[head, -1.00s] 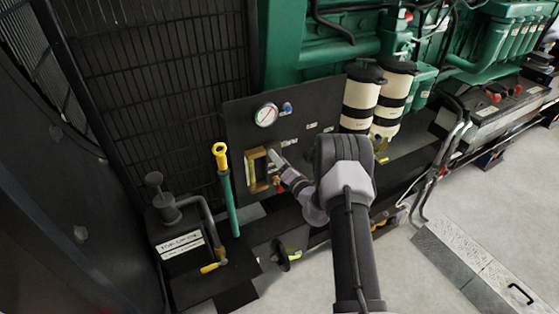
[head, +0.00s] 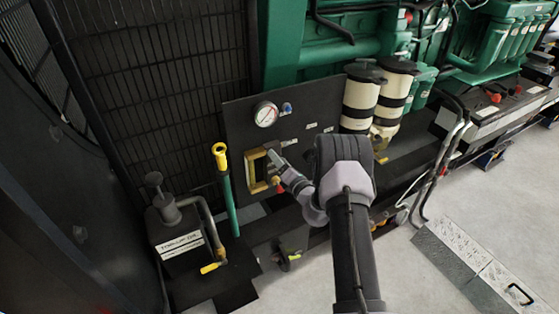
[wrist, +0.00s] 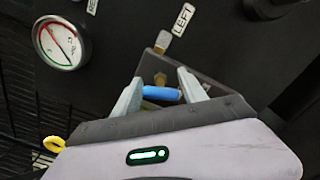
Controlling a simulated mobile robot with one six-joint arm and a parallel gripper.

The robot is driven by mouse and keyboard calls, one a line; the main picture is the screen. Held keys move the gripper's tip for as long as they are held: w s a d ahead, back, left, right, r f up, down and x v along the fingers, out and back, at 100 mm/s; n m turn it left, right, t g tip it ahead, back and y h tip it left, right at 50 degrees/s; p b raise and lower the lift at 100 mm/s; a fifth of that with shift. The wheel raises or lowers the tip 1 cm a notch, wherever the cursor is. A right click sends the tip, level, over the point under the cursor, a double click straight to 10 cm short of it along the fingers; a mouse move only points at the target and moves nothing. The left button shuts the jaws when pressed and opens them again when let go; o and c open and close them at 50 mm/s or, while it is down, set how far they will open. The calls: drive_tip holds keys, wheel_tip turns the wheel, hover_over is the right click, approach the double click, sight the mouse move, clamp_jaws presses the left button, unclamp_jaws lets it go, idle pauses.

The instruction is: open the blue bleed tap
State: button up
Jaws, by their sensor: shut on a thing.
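The blue bleed tap's handle (wrist: 161,93) lies crosswise between my two fingertips in the wrist view, with a brass fitting (wrist: 160,79) just behind it. My gripper (wrist: 160,90) is shut on this handle, one finger at each end. In the head view my gripper (head: 272,160) is at the brass-coloured frame (head: 251,170) on the dark panel, and it hides the tap there. How far the handle is turned cannot be told.
A round pressure gauge (head: 266,114) and a small blue knob (head: 287,107) are on the panel above. A "LEFT" label (wrist: 183,18) is above the tap. Cream canisters (head: 361,98) stand right. A yellow-topped green lever (head: 226,185) and an oil box (head: 180,240) stand left.

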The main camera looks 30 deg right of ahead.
drive_tip(key=shift+s+a+f, duration=0.1)
drive_tip(key=shift+a+f, duration=0.25)
drive_tip(key=shift+f, duration=0.15)
drive_tip(key=o, duration=1.3)
drive_tip(key=shift+d+f, duration=0.1)
drive_tip(key=shift+o, duration=0.2)
drive_tip(key=shift+d, duration=0.15)
drive_tip(key=shift+s, duration=0.35)
drive_tip(key=s+b, duration=0.1)
drive_tip(key=s, duration=1.8)
drive_tip(key=shift+d+r, duration=0.45)
